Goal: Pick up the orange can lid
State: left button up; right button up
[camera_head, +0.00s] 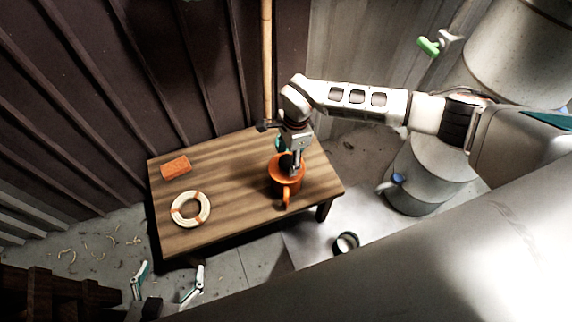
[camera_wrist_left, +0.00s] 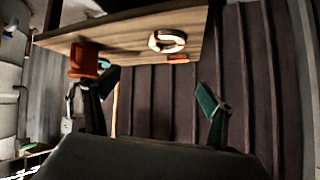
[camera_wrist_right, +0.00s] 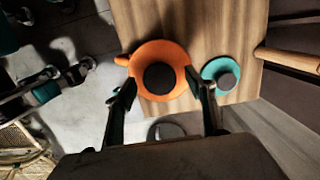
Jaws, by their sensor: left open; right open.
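The orange can (camera_head: 285,186) stands on the wooden table, near its right end. Its round orange lid (camera_wrist_right: 143,62) with a black knob (camera_wrist_right: 160,78) faces the right wrist camera. My right gripper (camera_head: 295,166) points down over the can and partly hides the lid in the head view. In the right wrist view, the open fingers of my right gripper (camera_wrist_right: 162,98) appear on either side of the lid's lower part; I cannot tell whether they touch it. My left gripper (camera_head: 168,282) is open and empty, in front of the table's left end.
A teal lidded container (camera_wrist_right: 211,70) stands close beside the can. A white ring with orange bands (camera_head: 176,212) and an orange block (camera_head: 175,167) lie on the left of the wooden table (camera_head: 232,200). A bamboo pole (camera_head: 267,60) stands behind. A dark-rimmed cup (camera_head: 345,243) is on the floor.

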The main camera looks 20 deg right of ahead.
notch_tip(320, 180, down, 2)
jog(key=shift+s+a+f, duration=0.1)
jog(key=shift+s+a, duration=0.05)
jog(key=shift+f, duration=0.15)
jog(key=shift+r, duration=0.2)
jog(key=c, duration=1.2)
pick_arm(q)
jog(key=shift+w+r, duration=0.15)
pick_arm(e)
jog(key=shift+c, duration=0.6)
